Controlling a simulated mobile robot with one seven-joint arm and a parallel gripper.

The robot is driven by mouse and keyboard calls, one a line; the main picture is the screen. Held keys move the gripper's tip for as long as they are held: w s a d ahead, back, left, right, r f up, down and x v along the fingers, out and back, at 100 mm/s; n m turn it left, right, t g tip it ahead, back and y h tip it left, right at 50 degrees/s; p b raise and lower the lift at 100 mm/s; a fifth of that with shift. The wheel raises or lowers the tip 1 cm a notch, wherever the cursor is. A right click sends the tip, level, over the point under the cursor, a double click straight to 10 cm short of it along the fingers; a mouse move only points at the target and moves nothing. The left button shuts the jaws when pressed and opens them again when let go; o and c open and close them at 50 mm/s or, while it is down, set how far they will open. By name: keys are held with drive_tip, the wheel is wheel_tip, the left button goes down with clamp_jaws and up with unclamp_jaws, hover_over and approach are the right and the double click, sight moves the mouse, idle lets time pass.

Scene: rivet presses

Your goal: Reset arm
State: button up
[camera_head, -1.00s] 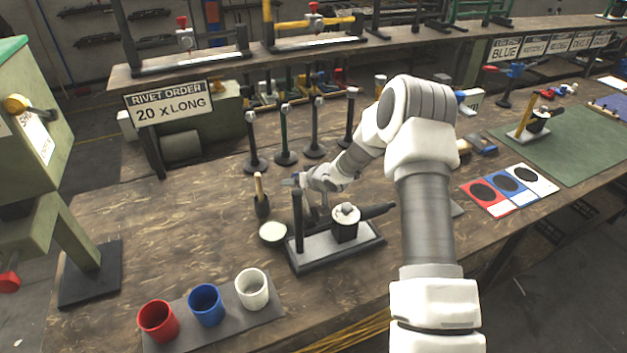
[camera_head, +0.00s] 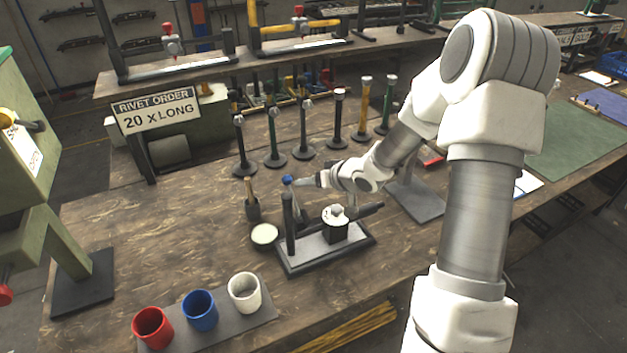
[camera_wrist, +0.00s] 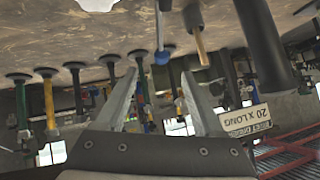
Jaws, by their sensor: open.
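My gripper (camera_head: 308,182) is in the head view just above the small press fixture (camera_head: 325,249), pointing left. In the wrist view my gripper's two fingers (camera_wrist: 160,82) are spread apart with nothing held between them. A blue-tipped tool (camera_head: 288,180) stands close in front of the fingertips, behind the fixture's dark post (camera_head: 289,225). Its blue tip (camera_wrist: 162,57) also shows in the wrist view, seemingly beyond the fingers. Whether it touches them cannot be told.
A wooden-handled tool in a dark holder (camera_head: 252,208) and a small pale dish (camera_head: 264,235) lie left of the fixture. Red (camera_head: 152,328), blue (camera_head: 200,311) and white (camera_head: 245,294) cups stand in front. Several upright posts stand behind. The table's left part is clear.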

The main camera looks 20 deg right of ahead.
drive_tip(key=shift+r, duration=0.1)
idle(0.3)
drive_tip(key=s+d+r+g+h, duration=0.15)
drive_tip(key=s+r+h, duration=0.25)
drive_tip(key=s+r, duration=0.4)
drive_tip(key=s+d+r+h, duration=0.3)
drive_tip(key=s+r, duration=0.3)
drive_tip(key=r, duration=0.5)
drive_tip(key=s+a+r, duration=0.1)
drive_tip(key=s+r, duration=0.2)
drive_tip(key=s, duration=0.8)
drive_tip(key=shift+s+a+g, duration=0.15)
drive_tip(key=shift+a+g, duration=0.25)
drive_tip(key=shift+g, duration=0.05)
drive_tip(key=s+a+y, duration=0.1)
drive_tip(key=s+a, duration=0.3)
drive_tip(key=s, duration=0.1)
drive_tip(key=s+a+m+g+y, duration=0.1)
drive_tip(key=s, duration=0.1)
drive_tip(key=shift+s+a+f+y, duration=0.3)
drive_tip(key=shift+s+a, duration=0.05)
drive_tip(key=shift+a, duration=0.05)
drive_tip(key=shift+c, duration=0.7)
drive_tip(key=shift+s+a, duration=0.1)
drive_tip(key=shift+c, duration=0.9)
drive_tip(key=shift+s, duration=0.1)
drive_tip(key=shift+s, duration=0.1)
